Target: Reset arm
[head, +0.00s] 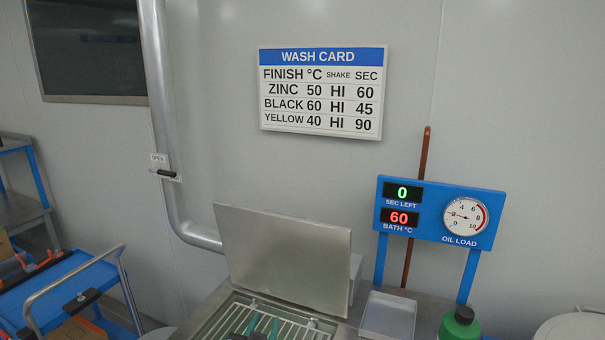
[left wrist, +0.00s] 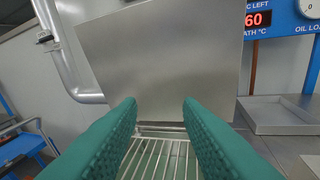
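My left gripper (head: 263,323) shows at the bottom edge of the head view, over the wire rack (head: 290,318) of the wash bath. In the left wrist view its two teal fingers (left wrist: 160,104) stand apart with nothing between them. The rack (left wrist: 155,160) shows below and between the fingers. The raised metal lid (head: 285,260) stands open behind the rack; it also fills the upper middle of the left wrist view (left wrist: 165,55). My right gripper is in neither view.
A blue panel (head: 437,191) reads 0 sec left and bath 60. A shallow metal tray (head: 390,315) and a green bottle (head: 460,325) stand right of the bath. A blue cart (head: 60,275) is at left. A wash card (head: 321,92) hangs on the wall.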

